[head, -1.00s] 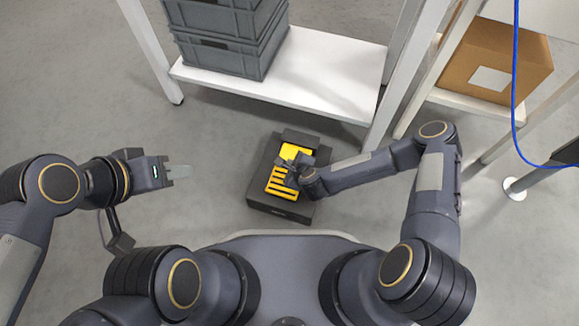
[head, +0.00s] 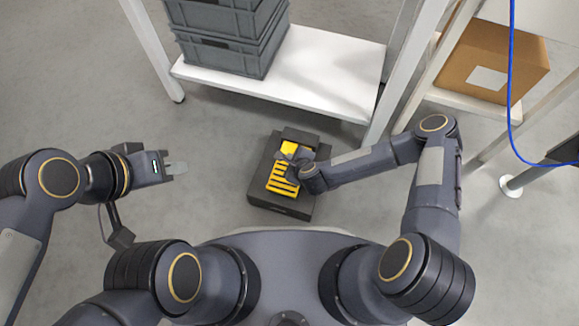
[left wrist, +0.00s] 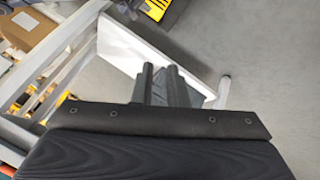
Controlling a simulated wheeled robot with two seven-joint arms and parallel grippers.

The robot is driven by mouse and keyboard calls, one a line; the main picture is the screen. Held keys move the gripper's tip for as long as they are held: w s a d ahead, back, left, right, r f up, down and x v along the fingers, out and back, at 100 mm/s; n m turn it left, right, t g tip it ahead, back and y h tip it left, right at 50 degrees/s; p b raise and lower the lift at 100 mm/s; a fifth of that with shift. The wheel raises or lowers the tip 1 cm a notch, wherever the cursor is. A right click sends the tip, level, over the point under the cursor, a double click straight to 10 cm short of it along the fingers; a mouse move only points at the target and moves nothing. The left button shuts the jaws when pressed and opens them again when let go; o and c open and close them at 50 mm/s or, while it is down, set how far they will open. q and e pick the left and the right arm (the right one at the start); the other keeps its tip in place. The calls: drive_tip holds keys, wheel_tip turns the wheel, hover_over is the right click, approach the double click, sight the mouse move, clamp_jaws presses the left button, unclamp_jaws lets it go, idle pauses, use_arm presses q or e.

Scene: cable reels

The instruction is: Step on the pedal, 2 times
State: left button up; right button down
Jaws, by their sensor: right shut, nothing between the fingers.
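The pedal (head: 283,184) is a black box on the floor with a yellow and black striped top plate, in the middle of the head view. My right gripper (head: 299,159) is shut and empty, over the upper right part of the striped plate and hiding some of it. From above I cannot tell whether its tips touch the plate or how far the plate is pressed down. My left gripper (head: 177,168) is well to the left of the pedal, over bare floor; its fingers are seen edge-on, so their opening is unclear.
A white shelf unit (head: 325,82) with stacked grey crates (head: 230,40) stands behind the pedal. A cardboard box (head: 492,62) sits on another rack at the right. A blue cable (head: 510,90) hangs at the far right. Floor left of the pedal is clear.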

idle(1.8)
drive_tip(key=w+d+r+n+y, duration=0.1)
drive_tip(key=d+r+n, duration=0.25)
drive_tip(key=r, duration=0.25)
drive_tip(key=w+d+r+n+g, duration=0.1)
drive_tip(key=w+d+r+n, duration=0.2)
drive_tip(key=r, duration=0.4)
drive_tip(key=d+r+n+y, duration=0.1)
drive_tip(key=d+r+n, duration=0.25)
drive_tip(key=r, duration=0.25)
drive_tip(key=s+d+r+n+g+h, duration=0.1)
drive_tip(key=s+d+r+n, duration=0.25)
drive_tip(key=r, duration=0.35)
drive_tip(key=s+d+r+n+h, duration=0.1)
drive_tip(key=s+d+r+n, duration=0.2)
drive_tip(key=s+r, duration=0.3)
drive_tip(key=s+d+r+n, duration=0.1)
drive_tip(key=s+r, duration=0.3)
drive_tip(key=s, duration=0.4)
drive_tip(key=s+d+r+n, duration=0.2)
drive_tip(key=s+r+n, duration=0.1)
drive_tip(key=s, duration=0.6)
drive_tip(key=shift+s+d+r+g, duration=0.2)
drive_tip(key=shift+d+r+g, duration=0.05)
drive_tip(key=shift+r+g, duration=0.15)
